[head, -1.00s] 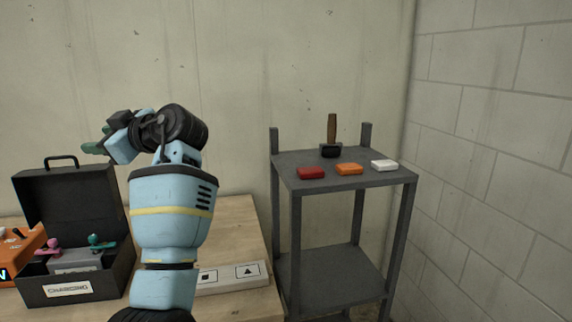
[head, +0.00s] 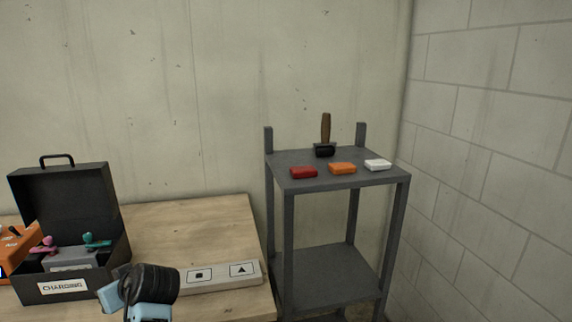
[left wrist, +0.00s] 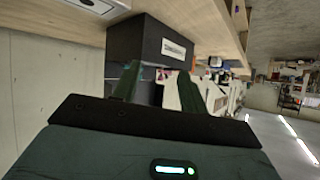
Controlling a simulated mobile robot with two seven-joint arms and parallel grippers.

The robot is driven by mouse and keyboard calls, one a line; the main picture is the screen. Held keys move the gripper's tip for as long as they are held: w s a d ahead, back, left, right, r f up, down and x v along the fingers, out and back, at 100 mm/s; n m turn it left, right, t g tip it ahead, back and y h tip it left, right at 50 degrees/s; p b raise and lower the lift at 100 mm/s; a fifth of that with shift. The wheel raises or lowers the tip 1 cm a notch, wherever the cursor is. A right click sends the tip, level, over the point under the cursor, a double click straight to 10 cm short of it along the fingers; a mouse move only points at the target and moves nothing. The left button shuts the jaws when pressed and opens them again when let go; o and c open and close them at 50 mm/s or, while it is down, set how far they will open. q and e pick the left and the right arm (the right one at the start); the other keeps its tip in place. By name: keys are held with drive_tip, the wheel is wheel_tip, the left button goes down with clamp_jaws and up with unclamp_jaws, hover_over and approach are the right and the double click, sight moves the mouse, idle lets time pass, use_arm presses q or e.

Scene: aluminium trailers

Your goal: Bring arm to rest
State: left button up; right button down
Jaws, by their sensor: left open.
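My left arm, light blue with a black ribbed wrist joint, shows low in the head view in front of the wooden bench (head: 190,230). Its fingers cannot be made out there. In the left wrist view my left gripper (left wrist: 160,92) is open, with two dark green fingers apart and nothing held between them. The black box (left wrist: 135,40) labelled CHARGING is beyond the fingers in that view. My right gripper is in neither current view.
The open black charging box (head: 65,215) stands on the bench beside an orange case (head: 15,250). A pale panel with symbols (head: 220,278) lies on the bench. A grey shelf (head: 320,275) holds red, orange and white blocks and a hammer. The back of the bench is clear.

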use_arm(q)
drive_tip(key=s+d+f+m+h, duration=0.4)
drive_tip(key=s+f+m+h, duration=0.15)
drive_tip(key=s+f, duration=1)
drive_tip(key=s+d+f+m+g+h, duration=0.25)
drive_tip(key=s+d+m, duration=0.2)
drive_tip(key=s, duration=0.65)
drive_tip(key=s+d+f+m+g+h, duration=0.1)
drive_tip(key=s+d+f+m+h, duration=0.3)
drive_tip(key=s, duration=0.6)
drive_tip(key=w+d+f+t+b, duration=0.1)
drive_tip(key=d+f+t, duration=0.1)
drive_tip(key=f, duration=0.4)
drive_tip(key=w+d+f+n+t+b, duration=0.1)
drive_tip(key=w+f+t, duration=0.1)
drive_tip(key=f+t, duration=0.2)
drive_tip(key=shift+w+d+f, duration=0.3)
drive_tip(key=shift+d+f, duration=0.05)
drive_tip(key=shift+f, duration=0.55)
use_arm(e)
drive_tip(key=shift+g, duration=0.5)
drive_tip(key=s+f, duration=0.3)
drive_tip(key=shift+a+f, duration=0.2)
drive_tip(key=shift+a, duration=0.15)
